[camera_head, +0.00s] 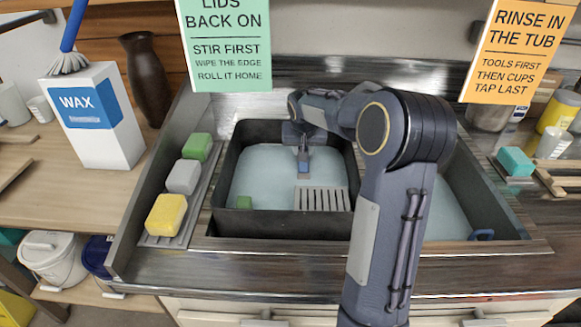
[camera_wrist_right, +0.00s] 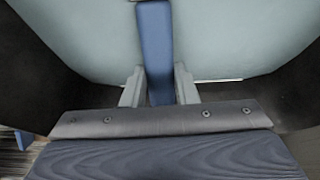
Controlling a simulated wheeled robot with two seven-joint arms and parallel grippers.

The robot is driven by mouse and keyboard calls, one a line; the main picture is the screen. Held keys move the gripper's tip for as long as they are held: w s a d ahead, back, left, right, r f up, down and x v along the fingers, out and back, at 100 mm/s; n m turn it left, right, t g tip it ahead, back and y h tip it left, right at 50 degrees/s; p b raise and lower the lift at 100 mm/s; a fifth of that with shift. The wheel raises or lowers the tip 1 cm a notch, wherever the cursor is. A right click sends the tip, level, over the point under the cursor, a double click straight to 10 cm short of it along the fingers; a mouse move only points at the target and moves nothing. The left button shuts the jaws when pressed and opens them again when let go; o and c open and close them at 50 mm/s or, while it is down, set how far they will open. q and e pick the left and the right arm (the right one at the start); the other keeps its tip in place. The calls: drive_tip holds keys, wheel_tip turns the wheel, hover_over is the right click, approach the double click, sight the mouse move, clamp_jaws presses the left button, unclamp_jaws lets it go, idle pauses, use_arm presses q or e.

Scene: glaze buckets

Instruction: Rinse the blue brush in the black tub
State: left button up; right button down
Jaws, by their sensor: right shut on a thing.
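The black tub (camera_head: 223,190) stands in the sink and holds pale blue-grey water (camera_head: 262,170). My right gripper (camera_head: 303,155) is inside the tub's outline, pointing down. It is shut on a blue handle, likely the blue brush (camera_head: 304,168). In the right wrist view the blue handle (camera_wrist_right: 154,45) runs between the two grey fingers (camera_wrist_right: 158,88), with water behind it. No bristles show on the held piece, so I cannot tell how deep it reaches. My left gripper is not in view.
Yellow (camera_head: 166,214), grey (camera_head: 184,176) and green (camera_head: 197,147) sponges line the left ledge. A wax box (camera_head: 93,130) and another blue-handled brush (camera_head: 68,64) stand left.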

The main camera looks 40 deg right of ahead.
wheel_tip(320, 180, up, 10)
drive_tip(key=p, duration=0.7)
drive_tip(key=shift+r, duration=0.15)
idle(0.6)
wheel_tip(320, 180, up, 7)
drive_tip(key=p, duration=0.6)
drive_tip(key=shift+r, duration=0.1)
idle(0.3)
